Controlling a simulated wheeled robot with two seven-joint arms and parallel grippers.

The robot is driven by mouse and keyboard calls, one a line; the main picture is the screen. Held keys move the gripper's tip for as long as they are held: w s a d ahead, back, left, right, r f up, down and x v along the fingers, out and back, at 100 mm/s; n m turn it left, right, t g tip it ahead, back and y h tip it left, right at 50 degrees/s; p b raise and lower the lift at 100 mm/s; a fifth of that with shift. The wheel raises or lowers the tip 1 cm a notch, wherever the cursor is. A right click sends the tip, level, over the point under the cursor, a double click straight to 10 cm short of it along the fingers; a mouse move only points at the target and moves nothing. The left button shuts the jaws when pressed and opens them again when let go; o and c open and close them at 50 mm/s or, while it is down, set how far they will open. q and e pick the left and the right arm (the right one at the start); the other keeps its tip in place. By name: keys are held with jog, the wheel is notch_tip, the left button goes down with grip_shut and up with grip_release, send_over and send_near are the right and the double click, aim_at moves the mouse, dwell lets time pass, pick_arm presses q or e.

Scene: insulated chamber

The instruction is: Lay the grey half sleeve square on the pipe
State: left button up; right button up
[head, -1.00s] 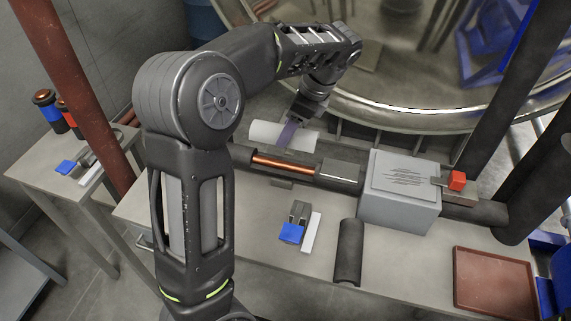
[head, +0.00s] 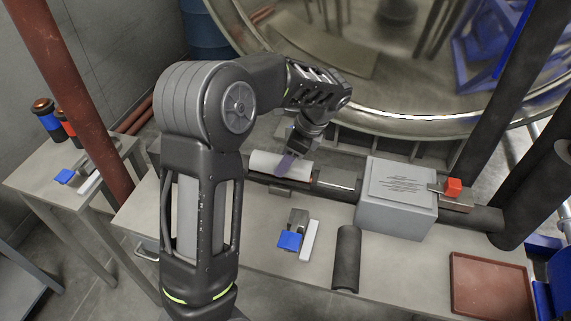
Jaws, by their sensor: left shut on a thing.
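The light grey half sleeve (head: 268,162) is held by my left gripper (head: 289,160), which is shut on it from above near its right part. The sleeve lies along the line of the pipe (head: 486,218) and covers the bare copper stretch. It looks roughly parallel to the pipe. I cannot tell whether it rests on the pipe or hangs just over it. A dark half sleeve (head: 346,258) lies apart on the bench front. My right gripper is out of view.
A grey box (head: 396,215) stands over the pipe to the right, by a red-handled valve (head: 452,187). A blue-ended tool (head: 291,240) and a white strip (head: 309,240) lie on the bench (head: 270,280). A red-brown tray (head: 490,285) is at the right.

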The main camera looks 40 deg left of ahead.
pick_arm(q)
jog(key=shift+f, duration=1.25)
jog(key=shift+f, duration=0.1)
jog(key=o, duration=1.3)
